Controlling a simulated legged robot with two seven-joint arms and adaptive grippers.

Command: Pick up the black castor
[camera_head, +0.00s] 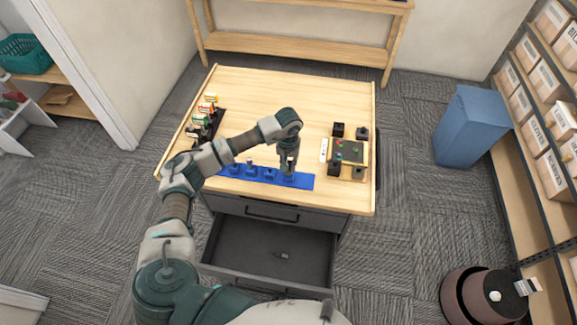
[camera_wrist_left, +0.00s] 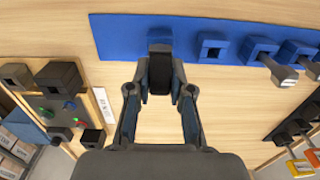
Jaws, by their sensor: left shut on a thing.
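My left gripper (camera_head: 289,172) points down over the right end of the blue strip (camera_head: 304,182) near the table's front edge. In the left wrist view its fingers (camera_wrist_left: 160,90) are shut on a dark upright thing, which looks like the black castor (camera_wrist_left: 160,74). The castor's far end is at a blue socket (camera_wrist_left: 159,36) on the strip; I cannot tell if it is seated in it or clear of it. In the head view the gripper mostly hides the castor. My right gripper is not in view.
Several more blue sockets (camera_wrist_left: 211,46) line the strip, some with pieces in them. A dark panel (camera_head: 352,152) with black blocks stands on the table's right. Small boxes (camera_head: 207,108) stand on the left. An open drawer (camera_head: 262,245) below holds a small grey piece (camera_head: 282,255). The table's back is clear.

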